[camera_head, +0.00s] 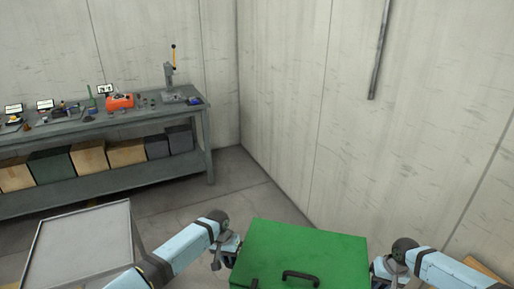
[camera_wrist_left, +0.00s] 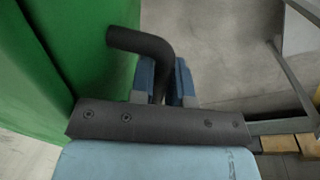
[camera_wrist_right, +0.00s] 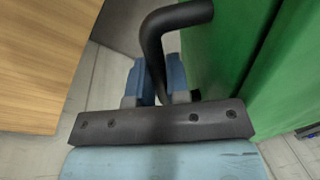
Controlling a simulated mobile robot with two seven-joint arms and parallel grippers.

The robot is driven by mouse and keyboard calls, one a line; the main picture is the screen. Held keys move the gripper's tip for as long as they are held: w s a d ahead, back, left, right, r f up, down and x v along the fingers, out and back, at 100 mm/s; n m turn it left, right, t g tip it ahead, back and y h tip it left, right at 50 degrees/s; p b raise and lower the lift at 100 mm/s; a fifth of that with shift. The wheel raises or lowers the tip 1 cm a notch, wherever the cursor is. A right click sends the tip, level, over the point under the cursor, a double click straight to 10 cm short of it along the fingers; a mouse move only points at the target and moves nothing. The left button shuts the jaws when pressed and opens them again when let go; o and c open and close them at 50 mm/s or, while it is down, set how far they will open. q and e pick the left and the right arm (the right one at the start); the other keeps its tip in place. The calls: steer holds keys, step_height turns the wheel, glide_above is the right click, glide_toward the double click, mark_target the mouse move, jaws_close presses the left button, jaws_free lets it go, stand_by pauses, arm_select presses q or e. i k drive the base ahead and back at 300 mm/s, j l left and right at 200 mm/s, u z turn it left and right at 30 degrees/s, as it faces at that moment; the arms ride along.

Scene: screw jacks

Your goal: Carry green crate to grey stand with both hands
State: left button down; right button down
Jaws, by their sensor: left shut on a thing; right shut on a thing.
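The green crate (camera_head: 305,254) is a closed box with a black handle on its front, at the bottom middle of the head view. My left gripper (camera_head: 226,252) is at its left side; in the left wrist view its blue fingers (camera_wrist_left: 167,84) are shut on the crate's black side handle (camera_wrist_left: 146,45). My right gripper (camera_head: 388,268) is at its right side; in the right wrist view its fingers (camera_wrist_right: 159,83) are shut on the other black side handle (camera_wrist_right: 174,18). The grey stand (camera_head: 78,243) is at the lower left of the head view, left of the crate, with a bare flat top.
A long workbench (camera_head: 120,119) with tools stands along the back wall, with several boxes on its lower shelf. Bare floor (camera_head: 230,190) lies between bench and crate. A wall (camera_head: 370,160) rises behind and to the right. A wooden surface (camera_wrist_right: 40,65) is beside my right gripper.

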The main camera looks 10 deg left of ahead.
mark_target(82, 240)
steer(key=j+u, duration=0.15)
steer(key=u, duration=1.2)
steer(key=i+j, duration=0.65)
steer(key=i, duration=0.15)
steer(key=i+j, duration=0.7)
steer(key=i, duration=0.1)
